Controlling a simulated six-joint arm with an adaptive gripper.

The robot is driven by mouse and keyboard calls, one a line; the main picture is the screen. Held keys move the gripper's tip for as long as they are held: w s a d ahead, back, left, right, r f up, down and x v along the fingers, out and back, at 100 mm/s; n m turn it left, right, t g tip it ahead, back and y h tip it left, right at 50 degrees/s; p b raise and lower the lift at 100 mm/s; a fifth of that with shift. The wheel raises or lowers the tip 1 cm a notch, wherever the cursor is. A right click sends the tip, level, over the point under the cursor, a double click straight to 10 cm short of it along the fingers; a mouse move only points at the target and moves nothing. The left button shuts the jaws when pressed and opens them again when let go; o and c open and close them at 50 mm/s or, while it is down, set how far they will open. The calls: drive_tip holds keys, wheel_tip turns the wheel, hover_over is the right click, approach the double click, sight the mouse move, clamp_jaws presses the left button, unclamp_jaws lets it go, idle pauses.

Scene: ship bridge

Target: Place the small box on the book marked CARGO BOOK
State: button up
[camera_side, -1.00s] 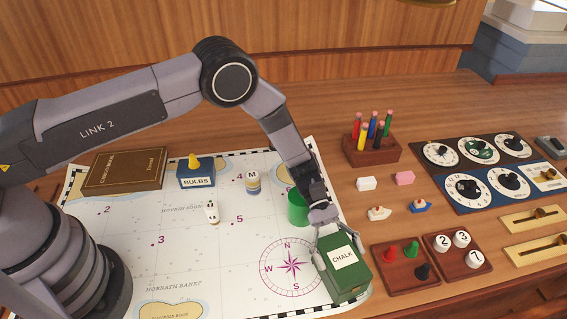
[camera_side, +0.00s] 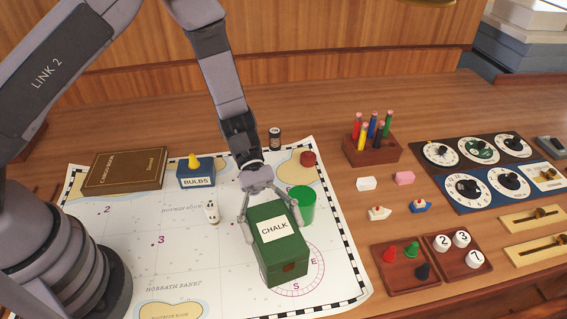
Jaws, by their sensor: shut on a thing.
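The small box is a green box labelled CHALK (camera_side: 273,252) in the side view. My gripper (camera_side: 271,208) is shut on it, with a finger on each side, and holds it over the chart by the compass rose. The box hides part of the rose. The brown book marked CARGO BOOK (camera_side: 122,172) lies flat at the back left, on the chart's upper left corner. Its top is bare. The gripper and box are to the right of the book and nearer the camera.
A blue BULBS box (camera_side: 196,176) with a yellow piece on top stands just right of the book. A pencil block (camera_side: 371,149) stands further right.

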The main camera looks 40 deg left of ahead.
drive_tip(key=s+a+m+g+y, duration=0.4)
drive_tip(key=s+a+m+y, duration=0.15)
drive_tip(key=a, duration=0.65)
drive_tip(key=m+t+y, duration=0.6)
drive_tip(key=m+y, duration=1.2)
drive_tip(key=m, duration=0.2)
hover_over(128, 167)
wheel_tip(128, 167, down, 4)
drive_tip(key=shift+n, duration=0.25)
drive_tip(key=shift+f, duration=2.4)
drive_tip(key=shift+f, duration=0.15)
drive_tip(key=o, duration=1.2)
drive_tip(key=shift+o, duration=0.2)
